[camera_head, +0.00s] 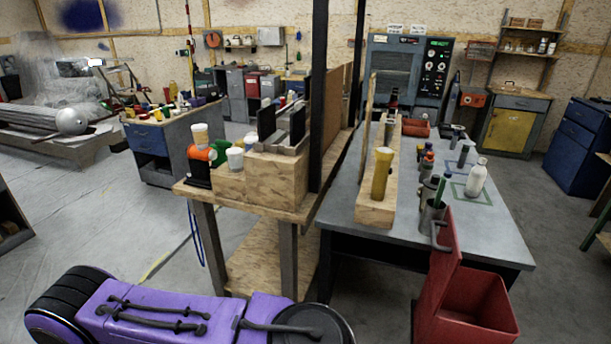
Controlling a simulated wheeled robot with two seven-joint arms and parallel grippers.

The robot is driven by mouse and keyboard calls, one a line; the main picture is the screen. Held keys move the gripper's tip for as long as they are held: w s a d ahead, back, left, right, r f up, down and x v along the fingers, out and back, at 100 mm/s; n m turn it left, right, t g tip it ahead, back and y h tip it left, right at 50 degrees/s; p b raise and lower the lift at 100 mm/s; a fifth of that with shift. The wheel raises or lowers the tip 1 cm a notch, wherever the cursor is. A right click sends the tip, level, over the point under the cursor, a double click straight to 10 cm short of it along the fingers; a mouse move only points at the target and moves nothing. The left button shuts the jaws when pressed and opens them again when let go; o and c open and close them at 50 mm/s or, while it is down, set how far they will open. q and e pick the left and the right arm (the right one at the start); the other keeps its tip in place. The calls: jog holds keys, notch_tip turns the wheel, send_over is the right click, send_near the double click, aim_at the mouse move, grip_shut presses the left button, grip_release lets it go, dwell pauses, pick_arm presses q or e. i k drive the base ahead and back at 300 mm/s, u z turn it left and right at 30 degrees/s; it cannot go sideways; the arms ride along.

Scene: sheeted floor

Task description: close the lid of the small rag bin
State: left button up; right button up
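The small rag bin (491,328) is red and stands on the floor at the lower right, in front of the grey table. Its lid (446,262) is open and stands upright on the bin's left side, leaning slightly. The bin's lower part is cut off by the picture's bottom edge. Neither of my grippers is in view. A purple and black part at the lower left looks like my own arm.
The grey table (498,227) stands just behind the bin, holding a metal cup (432,218) and a white bottle (476,178) near its front. A wooden bench (262,202) stands to its left. Blue drawers (578,150) stand far right. Floor right of the bin is clear.

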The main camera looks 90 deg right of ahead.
aim_at(446, 258)
jog(key=i, duration=0.3)
jog(key=z, duration=3.95)
jog(key=i, duration=1)
jog(key=u, duration=0.45)
jog(key=k, duration=0.7)
jog(key=z, duration=0.5)
